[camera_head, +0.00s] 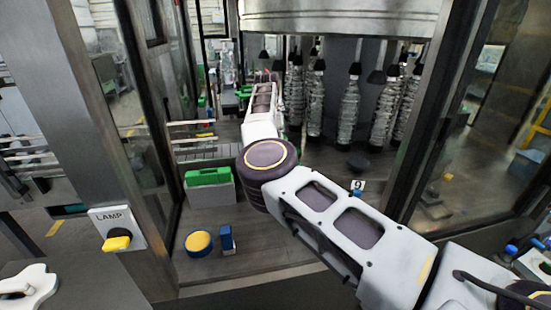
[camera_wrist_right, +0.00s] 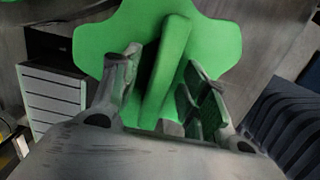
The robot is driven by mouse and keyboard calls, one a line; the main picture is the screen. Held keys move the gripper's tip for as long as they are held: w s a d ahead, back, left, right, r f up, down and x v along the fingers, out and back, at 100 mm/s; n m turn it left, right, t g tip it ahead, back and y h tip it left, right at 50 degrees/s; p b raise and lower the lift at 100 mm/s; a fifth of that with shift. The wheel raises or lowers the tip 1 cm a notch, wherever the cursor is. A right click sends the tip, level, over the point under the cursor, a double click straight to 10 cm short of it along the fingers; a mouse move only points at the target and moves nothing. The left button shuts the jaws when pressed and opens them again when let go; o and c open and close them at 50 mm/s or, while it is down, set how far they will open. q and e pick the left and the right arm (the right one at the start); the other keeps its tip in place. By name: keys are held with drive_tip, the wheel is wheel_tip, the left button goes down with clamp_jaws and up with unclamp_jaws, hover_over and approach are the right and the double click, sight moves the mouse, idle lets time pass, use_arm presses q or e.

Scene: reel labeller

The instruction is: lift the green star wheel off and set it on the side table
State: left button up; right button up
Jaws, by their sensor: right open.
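The green star wheel (camera_wrist_right: 100,45) fills the upper middle of the right wrist view, a flat lobed plate with a raised green rib (camera_wrist_right: 168,65). My right gripper (camera_wrist_right: 165,85) is open, one finger on each side of the rib. I cannot tell whether either finger touches it. In the head view my right arm reaches from the lower right deep into the machine; its hand is small there and the wheel cannot be made out clearly. A grey tabletop (camera_head: 75,295), perhaps the side table, shows at the lower left. My left gripper is not in view.
A white lobed part (camera_head: 22,288) lies on that tabletop. A grey box with a green top (camera_head: 208,177), a yellow-topped round part (camera_head: 199,242) and a blue block (camera_head: 227,238) stand inside the machine. Wrapped bottles (camera_head: 349,110) hang behind. A LAMP switch (camera_head: 117,242) is on the left.

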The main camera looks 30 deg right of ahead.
drive_tip(key=shift+f, duration=0.25)
idle(0.7)
clamp_jaws()
